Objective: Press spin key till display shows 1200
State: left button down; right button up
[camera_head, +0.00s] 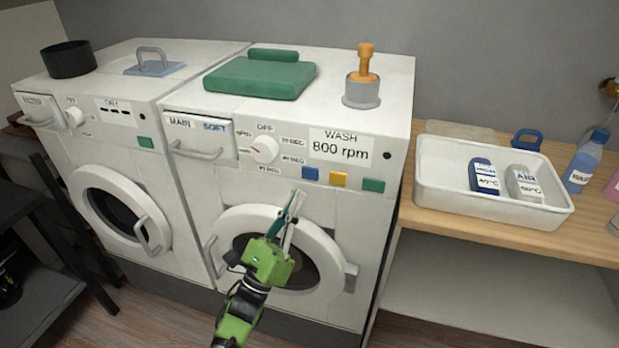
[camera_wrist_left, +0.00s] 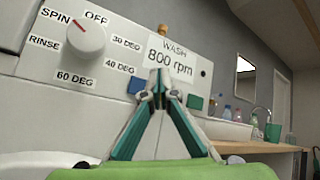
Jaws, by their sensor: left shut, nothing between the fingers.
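The right-hand washer (camera_head: 390,90) has a display (camera_head: 341,147) reading "WASH 800 rpm", also legible in the left wrist view (camera_wrist_left: 170,62). Below it sit a blue key (camera_head: 310,173), a yellow key (camera_head: 339,179) and a green key (camera_head: 373,185); I see no labels on them. My left gripper (camera_head: 297,193) is shut and empty, its tips just below the blue key in the head view. In the left wrist view its tips (camera_wrist_left: 160,88) lie between the blue key (camera_wrist_left: 136,85) and the green key (camera_wrist_left: 195,101), largely covering the yellow key. Contact cannot be told. My right gripper is not in view.
A white dial (camera_head: 265,149) and a drawer handle (camera_head: 196,151) are left of the keys. The round door (camera_head: 322,235) is below, behind my arm. A second washer (camera_head: 100,165) stands left. A white tray (camera_head: 440,190) with bottles sits on the wooden counter at right.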

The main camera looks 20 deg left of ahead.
aim_at(310, 174)
pick_arm(q)
jog(key=shift+w+b, duration=1.2)
jog(key=shift+w, duration=1.2)
jog(key=shift+w+b, duration=0.4)
jog(key=shift+b, duration=0.1)
